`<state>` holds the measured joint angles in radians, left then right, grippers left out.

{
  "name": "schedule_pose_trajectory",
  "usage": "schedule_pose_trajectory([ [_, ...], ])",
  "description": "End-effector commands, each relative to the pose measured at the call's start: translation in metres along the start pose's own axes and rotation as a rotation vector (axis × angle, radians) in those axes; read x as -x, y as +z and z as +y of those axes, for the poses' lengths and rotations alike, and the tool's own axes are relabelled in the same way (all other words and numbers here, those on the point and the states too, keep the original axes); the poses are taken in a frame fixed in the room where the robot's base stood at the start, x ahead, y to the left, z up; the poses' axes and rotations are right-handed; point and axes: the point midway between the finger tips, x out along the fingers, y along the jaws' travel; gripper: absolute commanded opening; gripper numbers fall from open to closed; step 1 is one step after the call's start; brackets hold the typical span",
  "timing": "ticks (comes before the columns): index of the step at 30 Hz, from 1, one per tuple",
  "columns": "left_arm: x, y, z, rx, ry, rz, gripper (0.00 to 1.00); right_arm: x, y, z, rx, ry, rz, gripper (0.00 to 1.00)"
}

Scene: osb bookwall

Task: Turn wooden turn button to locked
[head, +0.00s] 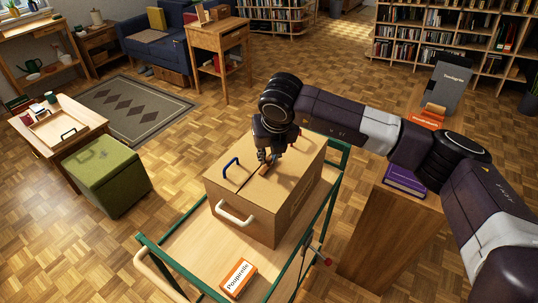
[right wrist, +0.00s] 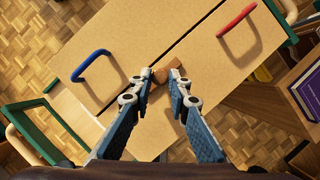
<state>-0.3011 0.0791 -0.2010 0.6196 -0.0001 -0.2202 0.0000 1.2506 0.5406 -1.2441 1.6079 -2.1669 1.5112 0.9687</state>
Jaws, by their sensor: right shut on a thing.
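The wooden turn button (head: 267,169) is a small brown piece on top of a light wooden box (head: 235,191), by the dark seam between its two lid halves. In the right wrist view the turn button (right wrist: 168,70) lies at the fingertips, partly hidden by them, and I cannot tell its exact angle to the seam. My right gripper (head: 267,159) reaches down from above and is shut on the turn button; it also fills the right wrist view (right wrist: 161,79). The lid has a blue handle (right wrist: 91,64) and a red handle (right wrist: 237,20). My left gripper is not in view.
The box stands on a green-framed trolley (head: 187,241) with an orange box (head: 238,277) at its front. A wooden cabinet with a purple book (head: 404,179) stands close on the right. A green stool (head: 107,176) is at left. Open floor lies between stool and trolley.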

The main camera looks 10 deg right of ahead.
Motion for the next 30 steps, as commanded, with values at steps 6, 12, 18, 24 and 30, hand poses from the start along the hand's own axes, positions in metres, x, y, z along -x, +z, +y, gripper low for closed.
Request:
schedule_pose_trajectory([
  [6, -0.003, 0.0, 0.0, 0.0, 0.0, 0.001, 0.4, 0.0, 0.0, 0.0, 0.01, 0.005, -0.001, 0.0],
  [12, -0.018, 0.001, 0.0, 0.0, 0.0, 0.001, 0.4, -0.003, 0.0, -0.001, 0.07, 0.031, -0.003, 0.0],
  [18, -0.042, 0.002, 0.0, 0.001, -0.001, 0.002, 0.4, -0.005, -0.001, -0.003, 0.198, 0.085, -0.004, 0.0],
  [24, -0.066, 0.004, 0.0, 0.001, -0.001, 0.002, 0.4, -0.005, 0.0, -0.005, 0.368, 0.155, -0.003, 0.0],
  [30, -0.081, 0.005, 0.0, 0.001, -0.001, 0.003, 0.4, -0.003, 0.001, -0.007, 0.543, 0.228, -0.002, 0.0],
])
